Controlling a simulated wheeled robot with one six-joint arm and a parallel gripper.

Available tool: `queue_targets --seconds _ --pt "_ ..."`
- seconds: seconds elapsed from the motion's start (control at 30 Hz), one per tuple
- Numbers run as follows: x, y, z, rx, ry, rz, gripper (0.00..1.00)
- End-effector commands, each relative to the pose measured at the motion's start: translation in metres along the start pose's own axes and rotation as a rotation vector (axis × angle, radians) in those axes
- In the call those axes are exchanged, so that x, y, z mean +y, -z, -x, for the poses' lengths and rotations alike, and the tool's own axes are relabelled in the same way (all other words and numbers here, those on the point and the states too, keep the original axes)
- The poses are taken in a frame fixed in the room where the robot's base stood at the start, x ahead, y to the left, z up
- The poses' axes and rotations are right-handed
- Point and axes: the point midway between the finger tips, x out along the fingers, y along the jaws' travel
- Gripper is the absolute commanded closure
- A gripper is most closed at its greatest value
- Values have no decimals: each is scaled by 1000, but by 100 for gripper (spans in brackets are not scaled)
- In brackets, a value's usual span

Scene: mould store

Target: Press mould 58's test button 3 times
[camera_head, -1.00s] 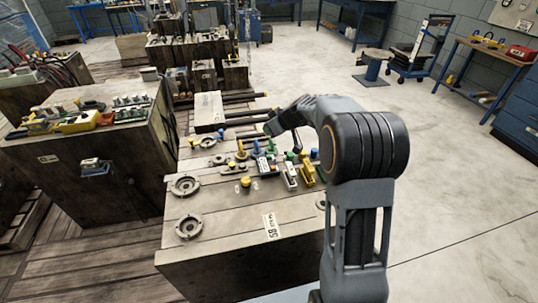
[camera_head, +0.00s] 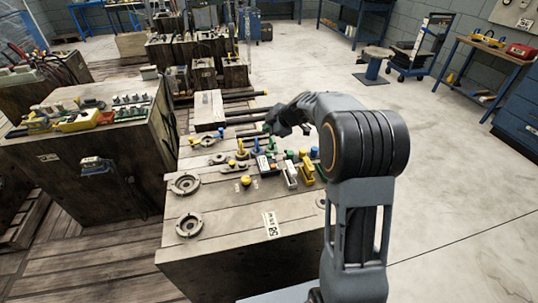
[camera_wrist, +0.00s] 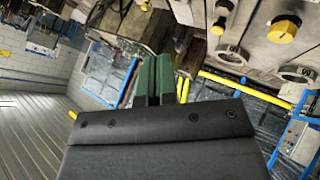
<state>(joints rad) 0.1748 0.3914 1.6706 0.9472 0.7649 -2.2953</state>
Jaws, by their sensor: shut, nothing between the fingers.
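Mould 58 is the wooden-looking block (camera_head: 225,255) in front of me, with a white label (camera_head: 271,225) at its near edge. Its top carries several valves, levers and coloured caps, including a yellow round cap (camera_head: 246,181) near the middle and a blue cap (camera_head: 315,152) at the right. I cannot tell which one is the test button. My gripper (camera_head: 270,130) is above the far part of the block's top, apart from the caps. In the wrist view its green fingers (camera_wrist: 155,66) are together and empty. A yellow cap (camera_wrist: 284,28) shows to their right there.
Round metal rings (camera_head: 187,184) lie on the block's left side. A pale box (camera_head: 208,108) and dark rods lie on its far side. Another block with fittings (camera_head: 80,160) stands at the left, with more behind. The floor at the right is open (camera_head: 450,180).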

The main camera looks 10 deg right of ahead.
Motion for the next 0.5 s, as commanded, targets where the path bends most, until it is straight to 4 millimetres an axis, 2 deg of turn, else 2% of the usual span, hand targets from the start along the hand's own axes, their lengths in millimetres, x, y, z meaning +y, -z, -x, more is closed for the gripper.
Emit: queue_targets --seconds 0.17,0.5 --pt "-3 -3 -4 0 1 -2 100" --pt "-24 -24 -33 0 3 -5 100"
